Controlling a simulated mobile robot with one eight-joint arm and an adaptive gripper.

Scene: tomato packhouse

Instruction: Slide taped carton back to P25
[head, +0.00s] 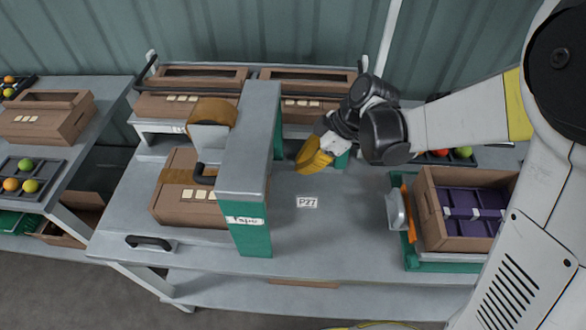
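A brown carton (172,207) with a strip of brown tape over its top sits on the grey table, left of the grey and green taping arch (256,150). The arch hides the carton's right end, so I cannot tell how far it reaches under. My gripper (308,163), with yellow fingers, is right of the arch, low over the table and apart from the visible part of the carton. Its fingers overlap in this view, so their opening is unclear. A small label (307,202) on the table right of the arch seems to read P27; I see no P25 label.
A brown tape roll (213,112) stands above the carton beside the arch. Two cartons (190,100) (305,104) sit on a raised rear shelf. At right, an open carton (425,206) holds purple packs. Table around the label is clear; a black handle (149,242) is at front left.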

